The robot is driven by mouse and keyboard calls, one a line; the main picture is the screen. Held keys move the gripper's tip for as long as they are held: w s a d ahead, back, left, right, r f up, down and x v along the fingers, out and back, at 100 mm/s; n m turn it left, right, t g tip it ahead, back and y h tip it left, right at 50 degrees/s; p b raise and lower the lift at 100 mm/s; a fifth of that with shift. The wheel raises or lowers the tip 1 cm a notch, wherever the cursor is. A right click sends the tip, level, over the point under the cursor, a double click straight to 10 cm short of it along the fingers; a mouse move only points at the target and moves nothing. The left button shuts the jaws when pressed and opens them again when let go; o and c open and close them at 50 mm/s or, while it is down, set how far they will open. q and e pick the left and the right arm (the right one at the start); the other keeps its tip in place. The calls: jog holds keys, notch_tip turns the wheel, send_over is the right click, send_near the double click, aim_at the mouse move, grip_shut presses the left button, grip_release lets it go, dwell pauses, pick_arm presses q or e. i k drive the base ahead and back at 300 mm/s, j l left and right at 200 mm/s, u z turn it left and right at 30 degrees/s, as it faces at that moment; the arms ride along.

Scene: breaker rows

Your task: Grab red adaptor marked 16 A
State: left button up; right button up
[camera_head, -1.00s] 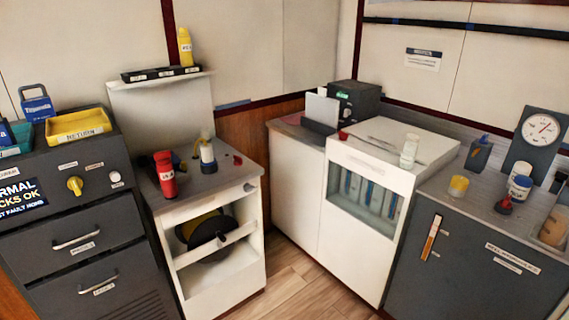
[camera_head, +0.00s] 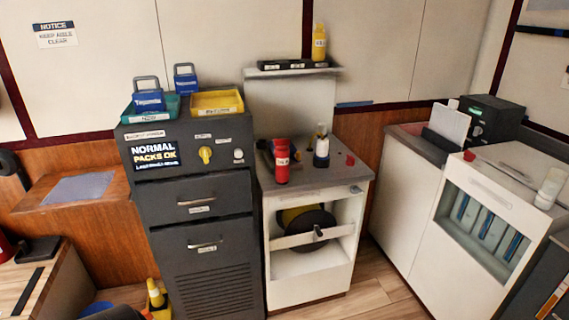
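A red cylindrical adaptor (camera_head: 282,162) with a white label stands upright on the grey top of the small white cart, near its front left. Its label is too small to read for certain. A dark and white bottle-like piece (camera_head: 321,150) stands to its right, and a small red piece (camera_head: 350,160) lies further right. A yellow cylinder (camera_head: 319,43) stands on the shelf above the cart. Neither of my grippers is in view.
A dark cabinet (camera_head: 200,240) stands left of the cart, with a yellow tray (camera_head: 216,103) and blue padlock-shaped items (camera_head: 148,97) on top. A white counter unit (camera_head: 395,200) stands at right. Wooden floor (camera_head: 370,290) shows in front of the cart.

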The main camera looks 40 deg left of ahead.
aim_at(282, 158)
jog(key=u, duration=1.5)
jog(key=i+l+u, duration=0.2)
jog(key=u, duration=0.25)
jog(key=i+l+u, duration=0.15)
jog(key=l+u, duration=0.3)
jog(key=i+l+u, duration=0.15)
jog(key=u, duration=0.25)
jog(key=l, duration=0.1)
